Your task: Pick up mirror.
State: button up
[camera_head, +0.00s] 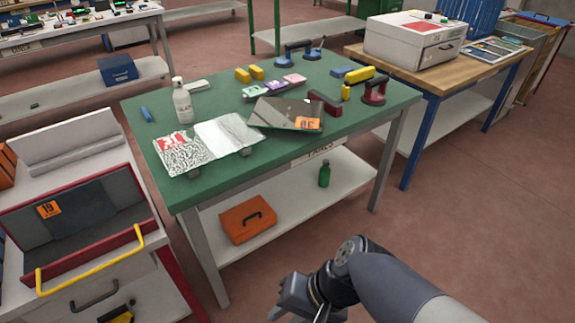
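A dark, flat, glossy panel (284,112) with an orange label lies on the green-topped table, right of the open printed paper; it looks like the mirror, but I cannot be sure. My gripper (287,304) is low at the bottom of the view, in front of the green table and apart from both panels. Its fingertips are small and partly turned away, so their opening is unclear. I see nothing held in it.
A yellow handle (92,262) juts from the left cabinet. Floor at right is clear.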

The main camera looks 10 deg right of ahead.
aim_at(301, 115)
jog(key=i+j+z, duration=0.35)
jog(key=i+j, duration=0.15)
jog(key=j, duration=0.2)
jog(key=i+j+z, duration=0.2)
jog(key=j, duration=0.15)
jog(key=k+l+u, duration=0.2)
jog(key=l, duration=0.25)
jog(key=i, duration=0.1)
